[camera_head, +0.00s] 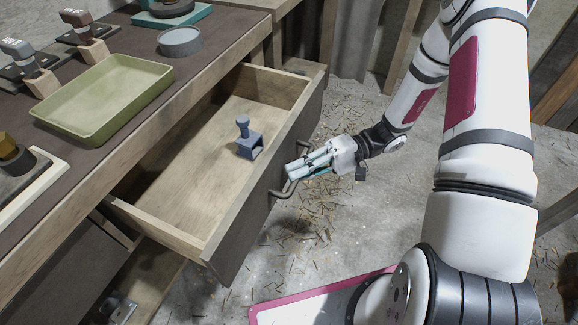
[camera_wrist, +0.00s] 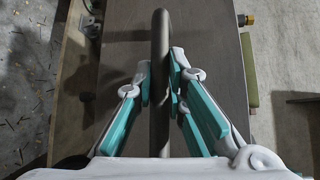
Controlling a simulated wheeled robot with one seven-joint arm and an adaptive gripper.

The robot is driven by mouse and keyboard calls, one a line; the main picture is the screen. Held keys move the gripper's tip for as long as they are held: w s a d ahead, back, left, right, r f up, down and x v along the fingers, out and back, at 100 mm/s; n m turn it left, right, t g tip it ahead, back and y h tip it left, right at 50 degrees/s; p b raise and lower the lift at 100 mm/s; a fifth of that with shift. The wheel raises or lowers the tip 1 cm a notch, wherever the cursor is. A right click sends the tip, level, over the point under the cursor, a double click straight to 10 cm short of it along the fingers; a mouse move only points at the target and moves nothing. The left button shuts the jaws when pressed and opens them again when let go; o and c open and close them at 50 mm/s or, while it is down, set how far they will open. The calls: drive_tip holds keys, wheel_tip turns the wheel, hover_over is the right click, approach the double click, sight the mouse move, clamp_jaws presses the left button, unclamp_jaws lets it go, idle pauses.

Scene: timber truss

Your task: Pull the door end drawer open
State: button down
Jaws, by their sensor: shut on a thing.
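The wooden drawer (camera_head: 165,200) stands well out from the bench in the head view, with its inside showing. A blue-grey clamp-like tool (camera_head: 250,138) stands on its floor. The drawer's dark front (camera_head: 240,245) carries a grey bar handle (camera_head: 285,193). My gripper (camera_head: 292,172) is at the handle, outside the drawer front. In the wrist view the handle (camera_wrist: 161,75) runs between the teal-padded fingers of my gripper (camera_wrist: 161,90), which is shut on it. The exact finger contact is partly hidden in the head view.
On the bench top (camera_head: 135,35) are a green tray (camera_head: 105,95), a round grey dish (camera_head: 180,42) and several tools. Another open drawer (camera_head: 150,285) shows below at the lower left. The floor (camera_head: 345,215) beyond the drawer front has scattered shavings and is otherwise clear.

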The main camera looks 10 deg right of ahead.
drive_tip(key=shift+d, duration=0.1)
drive_tip(key=c, duration=1.6)
unclamp_jaws()
drive_tip(key=shift+d, duration=0.1)
drive_tip(key=w+d+r, duration=0.1)
drive_tip(key=d, duration=1)
drive_tip(key=shift+w+d+r, duration=0.25)
drive_tip(key=shift+d+r, duration=0.05)
